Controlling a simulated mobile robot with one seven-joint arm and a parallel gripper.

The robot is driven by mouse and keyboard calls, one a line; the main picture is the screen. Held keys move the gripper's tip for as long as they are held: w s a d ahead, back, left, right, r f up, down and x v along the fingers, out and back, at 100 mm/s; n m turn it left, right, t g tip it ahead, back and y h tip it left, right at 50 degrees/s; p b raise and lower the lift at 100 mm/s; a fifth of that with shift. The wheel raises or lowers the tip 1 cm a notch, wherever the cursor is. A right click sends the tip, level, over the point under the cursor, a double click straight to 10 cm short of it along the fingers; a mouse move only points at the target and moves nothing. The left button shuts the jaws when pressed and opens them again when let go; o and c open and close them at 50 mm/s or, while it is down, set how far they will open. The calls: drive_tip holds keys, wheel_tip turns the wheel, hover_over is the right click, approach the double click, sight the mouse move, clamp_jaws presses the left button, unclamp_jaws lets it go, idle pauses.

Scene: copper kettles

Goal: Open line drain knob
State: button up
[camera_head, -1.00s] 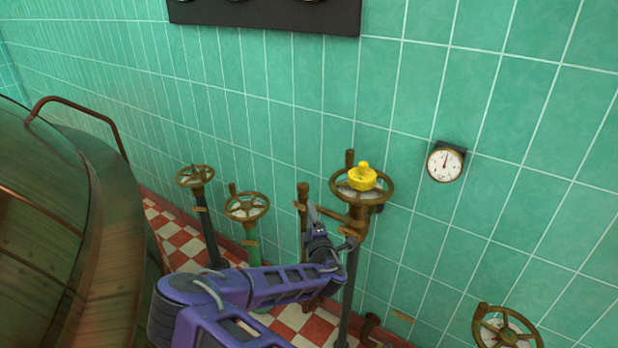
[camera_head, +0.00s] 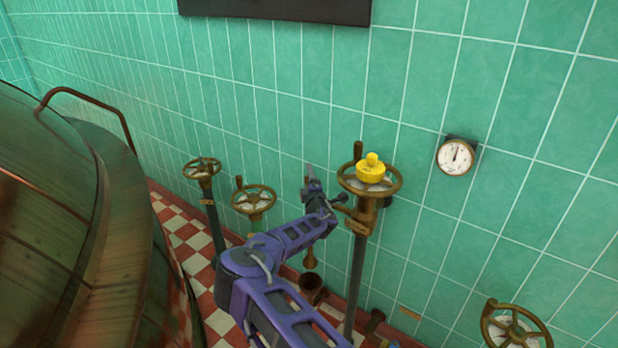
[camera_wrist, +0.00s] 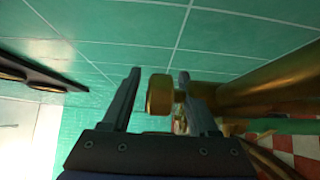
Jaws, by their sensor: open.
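A round brass knob (camera_wrist: 160,95), which looks like the line drain knob, sits on a short stem from a brass pipe (camera_wrist: 270,88) in the wrist view. My gripper (camera_wrist: 159,73) is open, with one finger on each side of the knob. A gap shows between the left finger and the knob; the right finger is close to the stem side, and I cannot tell if it touches.
A brass handwheel (camera_head: 396,187) with a yellow cap (camera_head: 370,168) stands right beside my gripper. Two more handwheels (camera_head: 202,168) (camera_head: 254,200) stand to the left. A gauge (camera_head: 455,157) is on the tiled wall. A copper kettle (camera_head: 60,240) fills the left.

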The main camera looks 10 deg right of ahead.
drive_tip(key=shift+w, duration=0.6)
drive_tip(key=shift+c, duration=0.3)
clamp_jaws()
